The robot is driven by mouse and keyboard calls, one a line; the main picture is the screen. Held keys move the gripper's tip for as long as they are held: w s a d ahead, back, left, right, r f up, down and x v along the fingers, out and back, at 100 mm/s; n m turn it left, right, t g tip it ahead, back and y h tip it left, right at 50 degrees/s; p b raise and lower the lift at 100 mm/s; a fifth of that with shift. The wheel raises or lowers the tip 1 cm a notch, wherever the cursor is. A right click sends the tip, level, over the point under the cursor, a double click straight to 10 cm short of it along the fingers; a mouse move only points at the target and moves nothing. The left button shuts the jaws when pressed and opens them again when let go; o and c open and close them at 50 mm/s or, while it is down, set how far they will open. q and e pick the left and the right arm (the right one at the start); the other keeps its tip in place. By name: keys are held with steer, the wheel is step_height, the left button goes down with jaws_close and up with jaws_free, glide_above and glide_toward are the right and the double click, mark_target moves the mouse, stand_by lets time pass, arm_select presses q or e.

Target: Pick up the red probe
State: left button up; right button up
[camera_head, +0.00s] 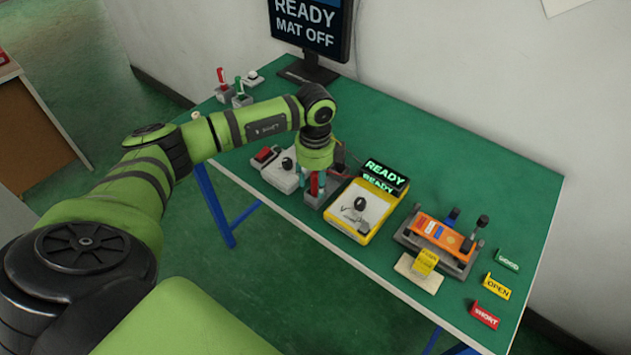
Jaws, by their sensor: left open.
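A red probe (314,184) stands roughly upright in a small dark grey holder (327,192) near the middle of the table. My left gripper (314,177) points down right over the holder, with its fingers close around the probe's upper part. The fingers are open; I cannot tell whether they touch the probe. The gripper and wrist hide the probe's top and the back of the holder. My right gripper is not in view.
A white box (283,172) with a red switch is close on the left, a yellow meter (361,210) close on the right. An orange device sits in a clamp fixture (440,239). The back right of the green table (490,180) is clear.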

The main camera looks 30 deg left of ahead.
arm_select(q)
jaws_close()
steer(key=shift+r, duration=0.15)
